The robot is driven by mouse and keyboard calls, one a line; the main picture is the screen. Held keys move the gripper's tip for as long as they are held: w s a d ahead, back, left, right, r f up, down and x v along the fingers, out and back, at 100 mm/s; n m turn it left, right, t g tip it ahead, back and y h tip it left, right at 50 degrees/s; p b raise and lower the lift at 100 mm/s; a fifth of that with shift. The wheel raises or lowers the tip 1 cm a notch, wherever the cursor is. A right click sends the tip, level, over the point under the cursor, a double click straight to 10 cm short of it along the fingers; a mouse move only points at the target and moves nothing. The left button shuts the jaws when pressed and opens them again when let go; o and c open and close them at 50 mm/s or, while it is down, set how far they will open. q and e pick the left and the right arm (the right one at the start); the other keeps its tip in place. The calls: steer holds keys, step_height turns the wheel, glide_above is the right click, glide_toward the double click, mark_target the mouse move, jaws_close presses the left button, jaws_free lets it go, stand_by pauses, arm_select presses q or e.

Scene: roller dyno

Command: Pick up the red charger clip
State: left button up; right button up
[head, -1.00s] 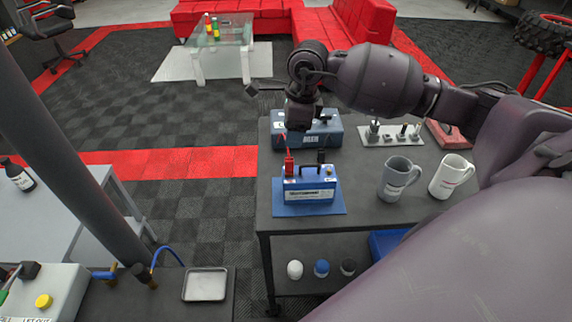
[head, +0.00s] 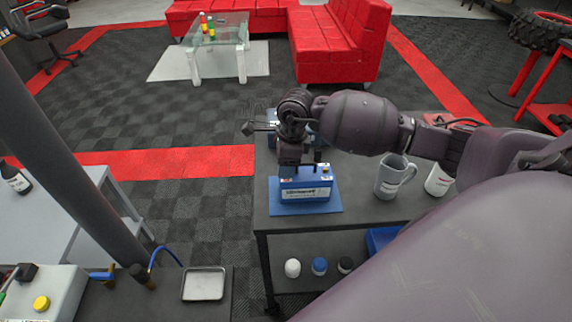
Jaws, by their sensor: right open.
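My right gripper (head: 294,165) is open and points down just above the blue battery (head: 306,189), at its left end. The battery stands on a blue mat (head: 320,208) on the dark table. The red charger clip is hidden behind my right gripper; earlier it showed upright on the battery's left terminal. I cannot tell whether the fingers are around the clip or touching it. My left gripper is not in view.
A grey mug (head: 389,178) and a white mug (head: 438,181) stand right of the battery. My right arm covers much of the table's back. Several caps, including a blue one (head: 319,266), sit on the lower shelf. A metal tray (head: 204,284) lies at lower left.

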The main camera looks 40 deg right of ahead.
steer(key=shift+f, duration=0.3)
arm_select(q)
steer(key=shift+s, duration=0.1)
arm_select(e)
steer(key=shift+c, duration=0.4)
steer(key=c, duration=0.9)
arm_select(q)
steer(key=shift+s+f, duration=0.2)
arm_select(e)
steer(key=shift+r, duration=0.15)
